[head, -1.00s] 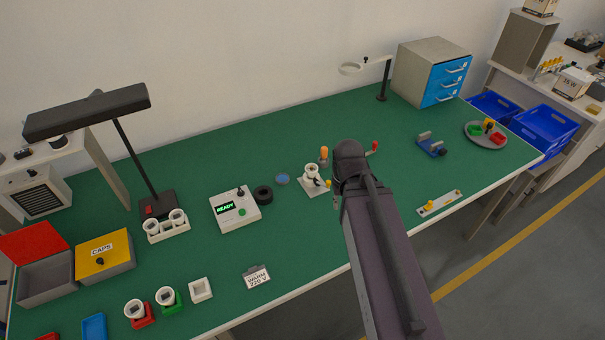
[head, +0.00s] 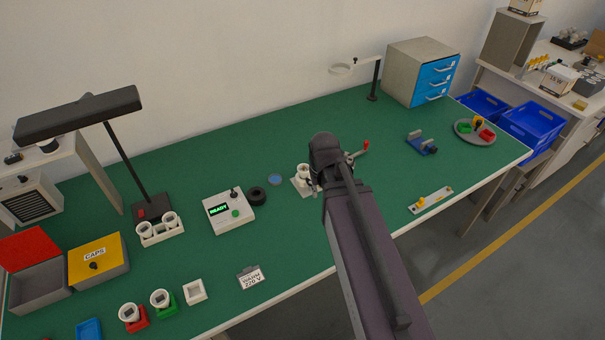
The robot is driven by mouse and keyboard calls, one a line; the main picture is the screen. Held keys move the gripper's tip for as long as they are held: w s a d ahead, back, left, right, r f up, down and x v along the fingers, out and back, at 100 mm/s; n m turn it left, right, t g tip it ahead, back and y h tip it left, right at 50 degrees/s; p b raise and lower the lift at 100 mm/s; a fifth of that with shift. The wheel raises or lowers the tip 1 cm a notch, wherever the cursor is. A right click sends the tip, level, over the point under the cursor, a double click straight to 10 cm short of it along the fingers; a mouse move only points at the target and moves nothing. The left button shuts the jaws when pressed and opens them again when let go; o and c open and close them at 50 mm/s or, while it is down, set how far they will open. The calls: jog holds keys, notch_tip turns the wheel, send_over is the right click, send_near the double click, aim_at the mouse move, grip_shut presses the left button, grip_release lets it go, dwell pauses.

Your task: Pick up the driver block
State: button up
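My gripper (head: 323,185) hangs over the middle of the bench, seen from behind. My own wrist hides most of its fingers, so its opening and anything between them are hidden. It overlaps a white socket fixture (head: 301,182), of which only the left part shows. A red-tipped lever (head: 365,146) shows just right of my wrist. No part is plainly marked as the driver block. A blue block-like piece with grey posts (head: 421,144) stands farther right, apart from my gripper. Small green (head: 464,126) and red (head: 487,134) pieces lie on a grey round plate (head: 475,141).
A white READY box (head: 228,211) and a black ring (head: 257,196) stand left of my gripper. A black lamp (head: 150,209), a ring on a stand (head: 373,90) and a drawer cabinet (head: 406,78) stand at the back.

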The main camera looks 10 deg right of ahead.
jog(key=w+t+b, duration=0.1)
jog(key=w+t, duration=0.2)
jog(key=w, duration=1.5)
jog(key=shift+w+t, duration=0.4)
jog(key=shift+a, duration=0.1)
jog(key=b, duration=0.8)
send_over(304, 167)
jog(key=s, duration=0.3)
notch_tip(304, 167, down, 8)
jog(key=shift+w+a, duration=0.15)
jog(key=shift+w, duration=0.1)
jog(key=shift+b+x, duration=2.4)
jog(key=shift+x, duration=0.1)
grip_shut()
